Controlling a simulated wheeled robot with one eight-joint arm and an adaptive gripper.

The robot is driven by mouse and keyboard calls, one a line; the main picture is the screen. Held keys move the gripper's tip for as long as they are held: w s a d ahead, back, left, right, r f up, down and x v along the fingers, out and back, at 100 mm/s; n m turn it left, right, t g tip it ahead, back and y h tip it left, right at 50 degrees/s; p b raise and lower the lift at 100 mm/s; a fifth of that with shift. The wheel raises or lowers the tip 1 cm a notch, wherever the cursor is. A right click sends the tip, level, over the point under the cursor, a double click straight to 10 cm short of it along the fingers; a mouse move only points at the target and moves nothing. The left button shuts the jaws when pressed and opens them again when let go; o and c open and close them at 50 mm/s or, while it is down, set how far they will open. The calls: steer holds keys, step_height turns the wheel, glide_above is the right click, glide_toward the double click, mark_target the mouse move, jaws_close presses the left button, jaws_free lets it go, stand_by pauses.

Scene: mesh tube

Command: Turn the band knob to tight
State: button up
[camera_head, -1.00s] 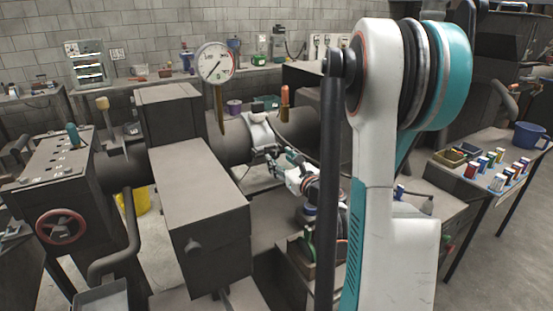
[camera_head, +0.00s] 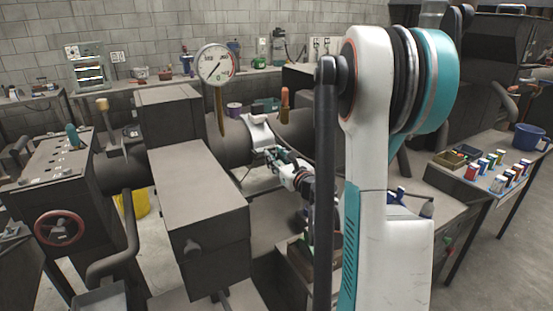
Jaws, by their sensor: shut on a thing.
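The metal band (camera_head: 259,131) wraps around the dark horizontal tube (camera_head: 234,142) in the middle of the head view. My gripper (camera_head: 271,154) is at the band's lower front side, small in the picture, and shut on what looks like the band knob. The knob itself is hidden by the fingers, so its setting cannot be read. The round white gauge (camera_head: 216,64) stands on a stem in front of the tube, with a dark needle on its face.
My own arm fills the right middle of the view. A dark box-shaped housing (camera_head: 203,185) stands left of the gripper. A table (camera_head: 478,190) with small coloured containers is at right.

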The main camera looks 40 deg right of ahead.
steer(key=shift+m, duration=0.3)
